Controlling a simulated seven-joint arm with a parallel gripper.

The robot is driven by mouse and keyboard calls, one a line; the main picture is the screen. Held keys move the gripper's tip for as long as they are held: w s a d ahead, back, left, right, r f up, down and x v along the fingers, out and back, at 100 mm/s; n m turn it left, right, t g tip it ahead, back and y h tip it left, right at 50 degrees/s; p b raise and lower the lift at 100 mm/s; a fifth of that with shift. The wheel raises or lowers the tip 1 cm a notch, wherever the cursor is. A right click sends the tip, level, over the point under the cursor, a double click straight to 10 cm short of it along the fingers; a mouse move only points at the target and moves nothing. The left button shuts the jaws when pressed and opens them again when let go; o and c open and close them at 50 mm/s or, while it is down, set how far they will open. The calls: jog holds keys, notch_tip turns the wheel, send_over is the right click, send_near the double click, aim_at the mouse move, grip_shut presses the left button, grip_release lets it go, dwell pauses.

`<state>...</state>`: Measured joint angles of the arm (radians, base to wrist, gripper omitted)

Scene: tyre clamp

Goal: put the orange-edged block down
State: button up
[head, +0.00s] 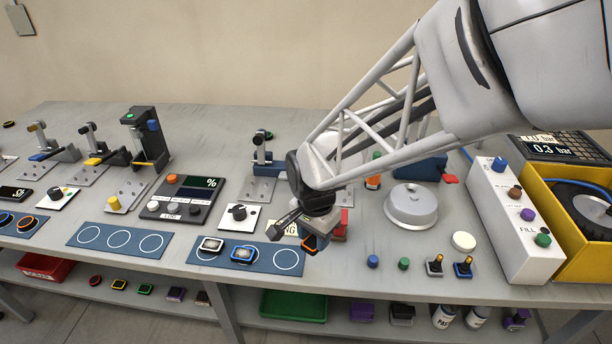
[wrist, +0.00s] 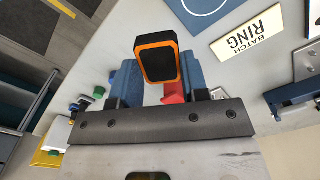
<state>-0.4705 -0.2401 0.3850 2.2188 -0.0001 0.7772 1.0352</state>
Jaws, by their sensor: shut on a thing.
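My gripper (head: 309,232) is shut on the orange-edged block (head: 311,243), near the right end of a blue mat. In the wrist view the block (wrist: 157,60) shows a black face with an orange rim and sits slightly tilted between the blue-padded fingers (wrist: 157,82). The blue mat (head: 222,262) has three white rings. The right ring (head: 287,259) is bare. The gap between the held block and the surface is unclear.
A "BATCH RING" plate (wrist: 251,33) lies near the mat, partly hidden by my gripper in the head view. A red part (head: 340,228) is close to my gripper's right. A grey domed lid (head: 411,204) and a white control box (head: 513,220) stand farther right.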

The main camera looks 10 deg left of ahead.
jog(key=s+d+f+n, duration=0.1)
jog(key=s+n, duration=0.5)
jog(key=s, duration=0.7)
jog(key=shift+s+d+f, duration=0.25)
jog(key=shift+d+f, duration=0.1)
jog(key=shift+f, duration=0.2)
jog(key=shift+w, duration=0.1)
send_over(285, 262)
jog(key=shift+w+f, duration=0.1)
jog(key=shift+f, duration=0.65)
jog(key=shift+f, duration=1.75)
jog(key=shift+f, duration=0.1)
jog(key=o, duration=0.9)
